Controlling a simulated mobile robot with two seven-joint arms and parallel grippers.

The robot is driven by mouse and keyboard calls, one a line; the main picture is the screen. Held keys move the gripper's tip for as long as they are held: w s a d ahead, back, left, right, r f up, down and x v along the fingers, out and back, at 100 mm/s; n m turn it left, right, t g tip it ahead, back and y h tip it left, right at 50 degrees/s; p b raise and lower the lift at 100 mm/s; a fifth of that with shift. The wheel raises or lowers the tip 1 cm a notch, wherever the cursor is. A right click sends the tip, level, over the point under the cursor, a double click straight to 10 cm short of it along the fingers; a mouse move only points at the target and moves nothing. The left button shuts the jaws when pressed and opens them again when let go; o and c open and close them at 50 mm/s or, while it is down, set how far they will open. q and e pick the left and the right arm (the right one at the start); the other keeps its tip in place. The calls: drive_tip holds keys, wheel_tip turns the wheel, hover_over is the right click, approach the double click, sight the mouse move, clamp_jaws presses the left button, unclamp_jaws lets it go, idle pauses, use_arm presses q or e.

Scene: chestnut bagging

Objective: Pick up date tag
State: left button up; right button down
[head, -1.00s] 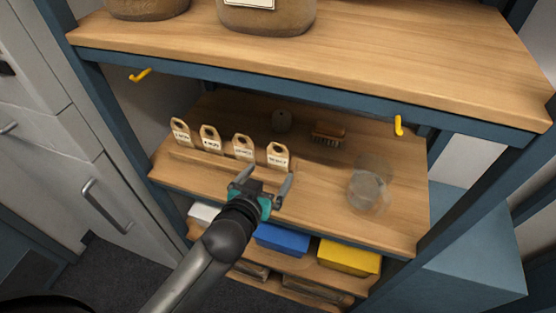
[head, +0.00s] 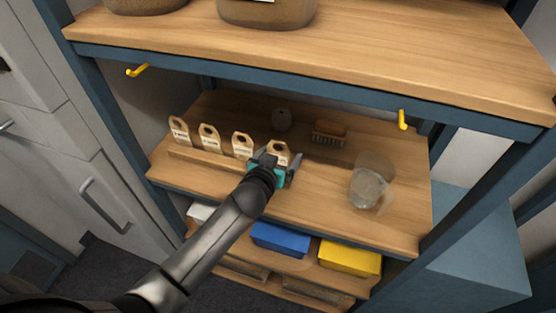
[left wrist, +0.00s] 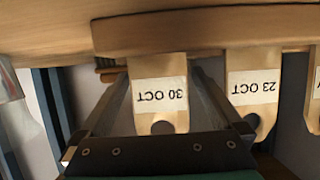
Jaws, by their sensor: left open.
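Several wooden date tags with arched tops and white labels stand in a row in a wooden rack (head: 212,164) on the middle shelf. The rightmost tag (head: 279,147) is partly hidden by my left gripper (head: 277,160). In the left wrist view, upside down, this tag (left wrist: 160,95) reads "30 OCT". My left gripper (left wrist: 159,88) is open there, with one finger on each side of the tag; I cannot tell whether they touch it. The neighbouring tag (left wrist: 253,90) reads "23 OCT", just beyond the right finger. My right gripper is not in view.
A clear glass jar (head: 368,190) stands to the right on the same shelf. A brush (head: 329,131) and a small grey object (head: 281,119) lie behind. The upper shelf (head: 350,60) overhangs; a blue bin (head: 280,240) and a yellow bin (head: 350,257) sit below.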

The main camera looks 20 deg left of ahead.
use_arm(q)
drive_tip(key=shift+w+f, duration=0.25)
drive_tip(key=shift+w, duration=0.3)
drive_tip(key=c, duration=1.1)
drive_tip(key=shift+c, duration=0.2)
wheel_tip(320, 180, up, 10)
drive_tip(key=p, duration=0.2)
